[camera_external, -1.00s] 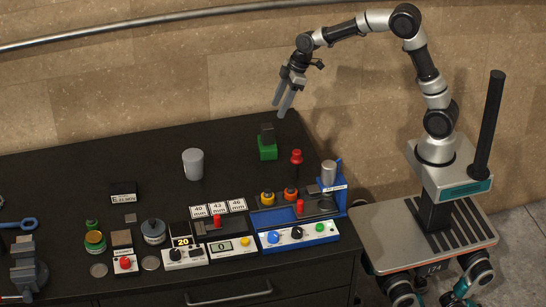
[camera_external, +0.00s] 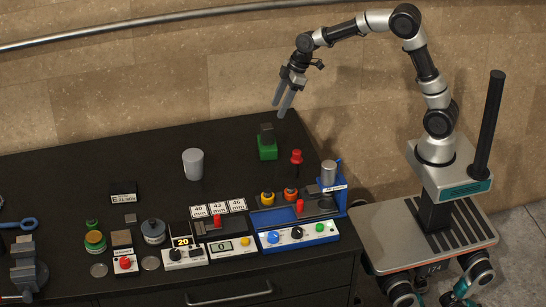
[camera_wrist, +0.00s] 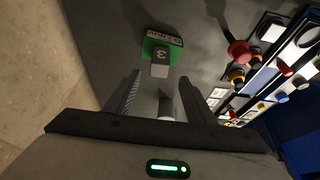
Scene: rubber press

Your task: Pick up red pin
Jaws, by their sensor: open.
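The red pin (camera_external: 296,157) stands upright on the black table, just behind the blue press unit and right of the green block. In the wrist view the red pin (camera_wrist: 240,52) shows at the upper right, outside the space between the fingers. My gripper (camera_external: 282,109) is open and empty, raised above the table's back edge, up and slightly left of the pin. In the wrist view my gripper (camera_wrist: 158,90) has its two fingers apart, with the green block beyond them.
The green block (camera_external: 267,149) with a dark top stands close left of the pin. The blue press unit (camera_external: 292,232) with its metal cylinder (camera_external: 328,173) is in front and right. A grey cylinder (camera_external: 193,164) stands further left. The back table surface is mostly clear.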

